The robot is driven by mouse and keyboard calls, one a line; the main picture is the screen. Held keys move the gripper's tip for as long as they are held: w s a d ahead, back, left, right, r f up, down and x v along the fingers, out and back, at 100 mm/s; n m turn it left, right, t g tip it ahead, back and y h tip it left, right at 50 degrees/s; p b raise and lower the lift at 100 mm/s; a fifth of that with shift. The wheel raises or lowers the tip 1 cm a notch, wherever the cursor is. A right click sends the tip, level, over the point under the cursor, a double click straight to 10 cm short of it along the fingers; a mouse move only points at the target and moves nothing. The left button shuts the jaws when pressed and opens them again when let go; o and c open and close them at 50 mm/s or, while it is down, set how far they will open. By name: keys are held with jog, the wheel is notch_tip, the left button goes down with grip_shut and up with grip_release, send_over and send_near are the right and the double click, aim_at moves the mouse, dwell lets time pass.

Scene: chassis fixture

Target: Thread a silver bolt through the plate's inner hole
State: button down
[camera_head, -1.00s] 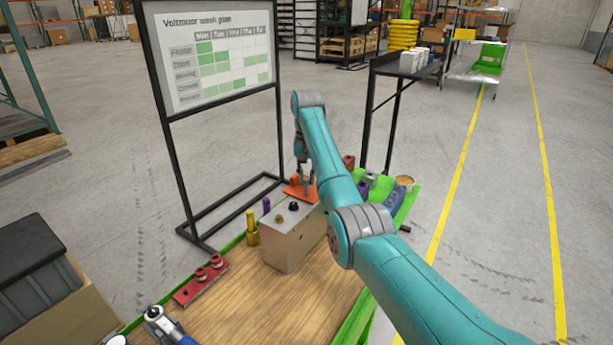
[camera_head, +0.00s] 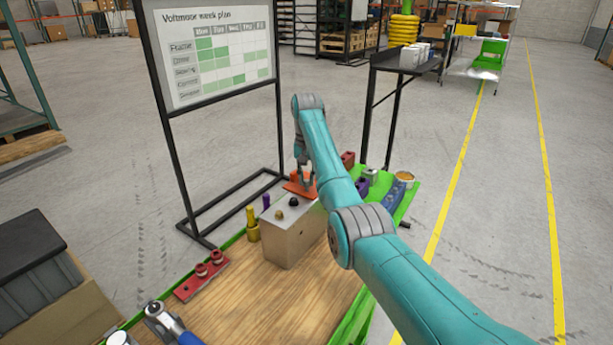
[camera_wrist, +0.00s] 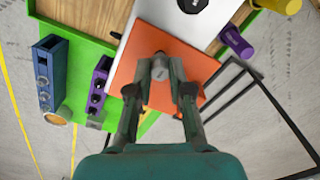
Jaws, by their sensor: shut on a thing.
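The orange plate (camera_wrist: 163,37) lies at the far end of the pale box-shaped chassis (camera_head: 292,240). It also shows in the head view (camera_head: 291,187), partly behind my arm. My gripper (camera_wrist: 160,90) is over the plate, and in the head view (camera_head: 307,182) it points down at it. Its fingers are shut on a silver bolt (camera_wrist: 160,68), whose round head shows between the fingertips. The bolt's shank and the plate's holes are hidden, so I cannot tell whether the bolt is in the inner hole.
Two dark knobs (camera_head: 279,215) stand on the chassis top. Purple (camera_head: 266,202) and yellow (camera_head: 252,222) pegs stand left of it, and a red rail (camera_head: 201,278) lies farther left. Blue (camera_wrist: 48,75) and purple (camera_wrist: 98,85) blocks sit on the other side.

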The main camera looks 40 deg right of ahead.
jog(key=shift+f, duration=0.4)
jog(key=shift+f, duration=0.2)
dwell(0.4)
jog(key=n, duration=0.4)
jog(key=shift+f+n, duration=0.1)
jog(key=shift+n, duration=0.2)
jog(key=n, duration=0.5)
jog(key=shift+s+f+n, duration=0.1)
jog(key=shift+n, duration=0.3)
jog(key=m, duration=0.4)
jog(key=shift+f, duration=0.1)
jog(key=m, duration=0.3)
jog(key=shift+f, duration=0.1)
jog(key=m, duration=0.4)
jog(key=shift+m, duration=0.3)
jog(key=shift+f+m, duration=0.1)
jog(key=shift+m, duration=1.6)
